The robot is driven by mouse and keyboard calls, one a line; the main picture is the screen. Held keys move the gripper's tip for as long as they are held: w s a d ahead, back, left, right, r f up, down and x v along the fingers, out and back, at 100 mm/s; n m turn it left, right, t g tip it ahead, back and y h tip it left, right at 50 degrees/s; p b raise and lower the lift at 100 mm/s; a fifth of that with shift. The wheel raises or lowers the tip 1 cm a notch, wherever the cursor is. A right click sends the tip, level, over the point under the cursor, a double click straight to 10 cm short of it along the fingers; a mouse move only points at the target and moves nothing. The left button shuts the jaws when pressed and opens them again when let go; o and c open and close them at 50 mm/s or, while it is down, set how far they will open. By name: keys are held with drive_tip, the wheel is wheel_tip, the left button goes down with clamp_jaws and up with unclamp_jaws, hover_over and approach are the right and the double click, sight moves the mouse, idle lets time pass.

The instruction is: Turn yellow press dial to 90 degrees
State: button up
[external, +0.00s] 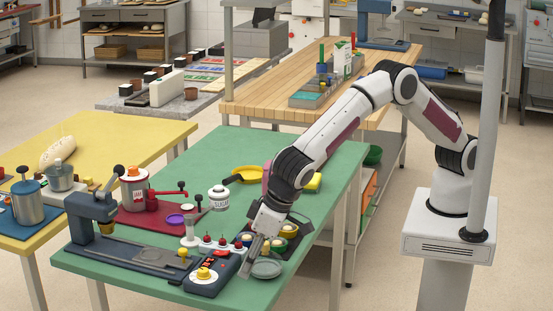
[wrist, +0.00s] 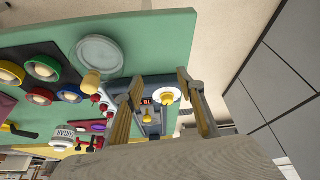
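The yellow press dial (external: 204,274) is a yellow knob on a white disc, on the dark front box of the press (external: 215,277) at the green table's near end. In the wrist view the dial (wrist: 167,97) appears between my fingers, beyond their tips, with a small red display (wrist: 146,101) beside it. My gripper (external: 248,268) points down, just right of the press box and apart from the dial. In the wrist view my gripper (wrist: 160,82) has its fingers spread, with nothing held. The dial's exact angle is too small to read.
A grey round plate (external: 266,268) lies right of my gripper. Red-topped knobs (external: 207,240) and a pale post stand behind the box. A tray of coloured rings (external: 288,231), a sugar jar (external: 218,197) and the press column (external: 92,218) stand nearby on the green table (external: 318,190).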

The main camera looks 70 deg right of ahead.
drive_tip(key=shift+s+d, duration=0.2)
drive_tip(key=shift+s, duration=0.9)
